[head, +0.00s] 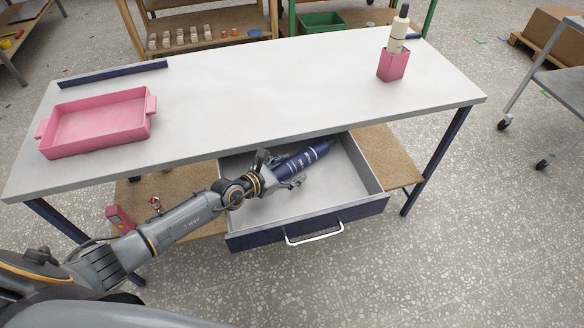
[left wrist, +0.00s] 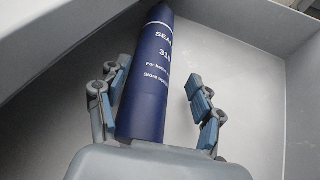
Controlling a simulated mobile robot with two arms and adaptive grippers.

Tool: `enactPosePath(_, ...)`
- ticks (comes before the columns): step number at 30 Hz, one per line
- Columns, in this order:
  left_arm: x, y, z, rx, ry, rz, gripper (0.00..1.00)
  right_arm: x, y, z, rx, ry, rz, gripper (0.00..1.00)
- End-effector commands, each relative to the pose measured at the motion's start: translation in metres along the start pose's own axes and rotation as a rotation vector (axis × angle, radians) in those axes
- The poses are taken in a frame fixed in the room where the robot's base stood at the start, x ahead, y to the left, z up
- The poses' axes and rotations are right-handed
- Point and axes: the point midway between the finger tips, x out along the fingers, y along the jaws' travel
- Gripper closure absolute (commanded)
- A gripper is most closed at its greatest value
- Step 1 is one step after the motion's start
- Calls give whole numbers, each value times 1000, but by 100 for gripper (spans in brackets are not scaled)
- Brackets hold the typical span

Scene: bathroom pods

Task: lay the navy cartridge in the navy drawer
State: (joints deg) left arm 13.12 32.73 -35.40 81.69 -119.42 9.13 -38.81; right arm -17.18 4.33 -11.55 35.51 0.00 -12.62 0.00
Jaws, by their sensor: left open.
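The navy cartridge (head: 302,160) lies on its side in the open navy drawer (head: 353,211), toward its back. In the left wrist view the cartridge (left wrist: 151,75) shows white print and rests over the grey drawer floor. My left gripper (head: 281,168) reaches into the drawer at the cartridge's near end. In the left wrist view its open fingers (left wrist: 158,105) stand on either side of the cartridge, with a clear gap on the right and a smaller one on the left. The cartridge's near end is partly hidden by the gripper. My right gripper is out of view.
The drawer hangs pulled out under a white table (head: 255,95). A pink tray (head: 97,122) is on the table's left, and a pink holder (head: 393,65) with a cream bottle (head: 398,32) stands at its back right. The table's middle is clear.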

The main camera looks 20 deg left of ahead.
Motion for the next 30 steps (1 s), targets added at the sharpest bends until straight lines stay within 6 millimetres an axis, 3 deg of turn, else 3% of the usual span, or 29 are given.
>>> enactPosePath(6,-39,-1,-1,0,4,-3,34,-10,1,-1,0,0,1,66)
enactPosePath(12,-62,-1,-1,1,3,-2,34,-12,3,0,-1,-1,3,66)
enactPosePath(30,-67,0,0,1,1,-1,34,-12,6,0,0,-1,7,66)
